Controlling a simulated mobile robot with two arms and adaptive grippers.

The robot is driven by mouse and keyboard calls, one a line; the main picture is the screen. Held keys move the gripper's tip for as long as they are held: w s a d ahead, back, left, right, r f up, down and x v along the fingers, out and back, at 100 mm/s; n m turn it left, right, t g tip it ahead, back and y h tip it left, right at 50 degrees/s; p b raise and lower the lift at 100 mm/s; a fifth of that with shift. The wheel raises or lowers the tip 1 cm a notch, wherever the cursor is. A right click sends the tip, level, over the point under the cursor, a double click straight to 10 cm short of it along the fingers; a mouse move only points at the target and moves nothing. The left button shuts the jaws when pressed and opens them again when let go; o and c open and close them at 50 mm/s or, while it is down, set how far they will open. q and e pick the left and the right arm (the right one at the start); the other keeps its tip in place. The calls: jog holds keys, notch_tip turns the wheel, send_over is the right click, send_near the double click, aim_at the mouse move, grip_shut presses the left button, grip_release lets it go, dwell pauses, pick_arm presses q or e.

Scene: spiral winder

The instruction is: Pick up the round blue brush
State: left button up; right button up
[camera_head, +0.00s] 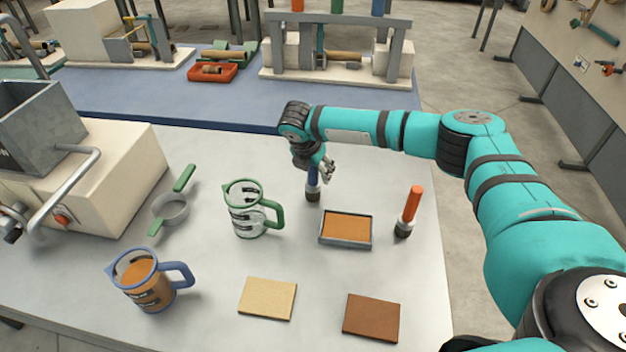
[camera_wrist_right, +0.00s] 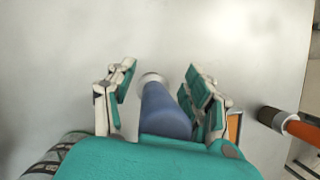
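The round blue brush (camera_head: 313,178) stands upright on the grey table, right of the green-handled jug, with its dark bristle end down. My right gripper (camera_head: 322,168) is at its blue handle and partly hides the top. In the right wrist view the blue handle (camera_wrist_right: 165,112) lies between the two spread fingers of the right gripper (camera_wrist_right: 162,82). A gap shows on the left of the handle, and the right finger is close to it. My left gripper is in neither view.
An orange brush (camera_head: 411,208) stands to the right, and a tray (camera_head: 344,242) with orange contents lies between. The green-handled jug (camera_head: 245,208), a strainer (camera_head: 170,209) and a blue-handled jug (camera_head: 148,281) are left. Two flat slabs, tan (camera_head: 268,298) and brown (camera_head: 371,317), lie in front.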

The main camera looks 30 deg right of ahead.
grip_shut()
jog(key=shift+r, duration=0.15)
jog(key=shift+r, duration=0.25)
jog(key=v, duration=0.2)
jog(key=shift+r+b, duration=0.4)
jog(key=shift+r, duration=0.05)
jog(key=s+a+r+b, duration=0.1)
jog(key=s+a, duration=0.8)
jog(key=s, duration=0.3)
jog(key=shift+r, duration=0.25)
